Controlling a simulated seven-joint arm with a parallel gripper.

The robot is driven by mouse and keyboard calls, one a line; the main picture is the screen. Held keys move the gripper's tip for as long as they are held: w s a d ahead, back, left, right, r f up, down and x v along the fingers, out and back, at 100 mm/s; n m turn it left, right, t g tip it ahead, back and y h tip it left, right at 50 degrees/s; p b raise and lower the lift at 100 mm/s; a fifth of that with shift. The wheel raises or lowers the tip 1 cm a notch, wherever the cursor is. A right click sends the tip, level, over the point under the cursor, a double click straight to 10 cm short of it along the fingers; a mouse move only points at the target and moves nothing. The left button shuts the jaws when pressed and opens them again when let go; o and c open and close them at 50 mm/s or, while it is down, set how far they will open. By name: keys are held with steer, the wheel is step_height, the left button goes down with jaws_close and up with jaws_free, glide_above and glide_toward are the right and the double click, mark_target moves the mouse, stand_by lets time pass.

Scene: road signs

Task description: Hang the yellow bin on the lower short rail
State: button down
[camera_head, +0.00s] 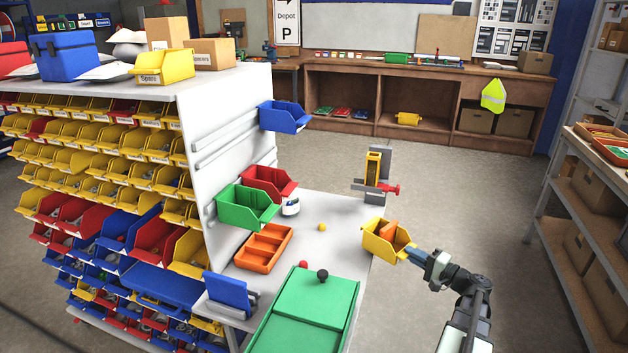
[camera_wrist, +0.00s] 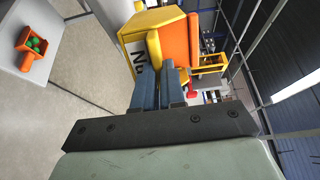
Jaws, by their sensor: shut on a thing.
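The yellow bin (camera_head: 378,245) is held in the air just right of the white bench's right edge, with an orange piece (camera_head: 389,229) in it. My gripper (camera_head: 430,258) is shut on the bin's right side. In the wrist view the fingers (camera_wrist: 172,85) grip the yellow bin (camera_wrist: 150,22), whose white label is partly cut off by the fingers. Rails (camera_head: 225,138) run across the white side panel of the rack, left of the bin.
A blue bin (camera_head: 285,117) hangs higher on the panel; a red bin (camera_head: 270,182) and green bin (camera_head: 247,208) hang lower. Shelving stands right.

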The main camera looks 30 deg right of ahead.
mark_target(390, 228)
steer(key=shift+n+g+y, duration=0.3)
steer(key=shift+n+y, duration=0.2)
steer(key=shift+y, duration=0.1)
steer(key=w+a+r, duration=0.1)
steer(key=w, duration=0.1)
steer(key=w+a+r, duration=0.1)
steer(key=shift+w+a+r, duration=0.4)
steer(key=shift+n+y, duration=0.3)
steer(key=shift+y, duration=0.2)
steer(key=w+r, duration=0.3)
steer(key=w, duration=0.1)
steer(key=shift+a+r, duration=0.2)
steer(key=shift+a, duration=0.15)
steer(key=w+d+r+n+g+y, duration=0.3)
steer(key=w+r+y, duration=0.1)
steer(key=w+r, duration=0.95)
steer(key=w+a+f+y, duration=0.1)
steer(key=w+a, duration=1.4)
steer(key=shift+w+a+f+n+g, duration=0.3)
steer(key=shift+a+f+n+g, duration=0.05)
steer(key=shift+a+n+g, duration=0.05)
steer(key=shift+a+f, duration=0.1)
steer(key=shift+f, duration=0.85)
stand_by(0.5)
steer(key=c, duration=1.1)
jaws_free()
steer(key=shift+c, duration=0.2)
